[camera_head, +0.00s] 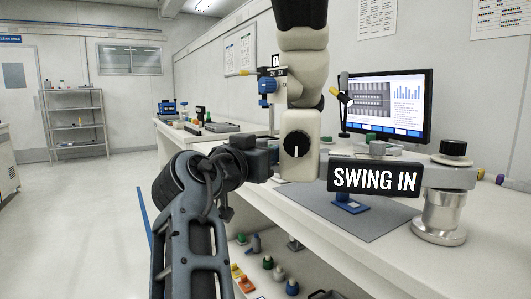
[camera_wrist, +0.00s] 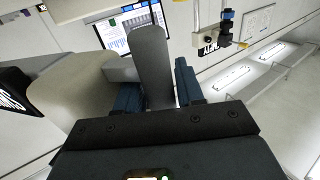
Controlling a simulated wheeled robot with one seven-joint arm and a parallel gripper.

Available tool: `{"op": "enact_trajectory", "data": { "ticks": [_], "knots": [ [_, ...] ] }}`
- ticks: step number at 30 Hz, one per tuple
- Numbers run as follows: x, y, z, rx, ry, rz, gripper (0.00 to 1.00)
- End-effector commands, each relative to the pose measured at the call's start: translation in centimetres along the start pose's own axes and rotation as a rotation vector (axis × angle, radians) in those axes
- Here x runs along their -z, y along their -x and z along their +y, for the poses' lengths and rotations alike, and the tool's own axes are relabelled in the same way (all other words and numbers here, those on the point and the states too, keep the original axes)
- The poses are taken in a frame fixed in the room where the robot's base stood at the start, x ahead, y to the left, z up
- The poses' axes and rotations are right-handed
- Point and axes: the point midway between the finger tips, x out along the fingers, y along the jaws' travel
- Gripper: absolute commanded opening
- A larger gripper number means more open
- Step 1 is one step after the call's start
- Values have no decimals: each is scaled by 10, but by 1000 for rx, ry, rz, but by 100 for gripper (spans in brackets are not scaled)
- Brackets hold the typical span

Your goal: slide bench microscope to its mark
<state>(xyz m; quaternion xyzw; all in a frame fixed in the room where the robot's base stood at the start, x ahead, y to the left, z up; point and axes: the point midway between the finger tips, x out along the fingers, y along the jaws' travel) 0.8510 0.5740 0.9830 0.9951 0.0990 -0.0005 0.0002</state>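The bench microscope (camera_head: 300,125) is a cream body with a black knob and a dark top. It hangs over the bench on a grey arm from a silver post (camera_head: 440,215) at the right. A black "SWING IN" sign (camera_head: 374,180) is on this arm. My gripper (camera_head: 268,158) is at the microscope's left side, beside the knob. In the wrist view, a grey upright bar (camera_wrist: 153,62) stands between my blue fingers (camera_wrist: 158,92). The fingers are close to its sides; I cannot tell whether both touch it. The mark cannot be made out.
A grey mat (camera_head: 372,222) lies on the white bench (camera_head: 300,205) under the microscope, with a small blue stand (camera_head: 349,204) on it. A monitor (camera_head: 388,104) stands behind. Small items fill the shelf below. The floor (camera_head: 95,220) at the left is open, with a rack (camera_head: 75,125) farther back.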

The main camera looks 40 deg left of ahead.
Motion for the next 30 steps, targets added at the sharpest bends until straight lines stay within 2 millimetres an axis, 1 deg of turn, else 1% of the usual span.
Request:
{"op": "enact_trajectory", "data": {
  "ticks": [12,15,19,26,30],
  "knots": [
    [0,61,-2,3,2,0,37],
    [-1,70,-1,2,2,-1,37],
    [-1,75,0,1,1,-1,37],
    [-1,76,0,1,1,-1,36],
    [-3,77,3,10,-25,-3,23]
  ]
}}
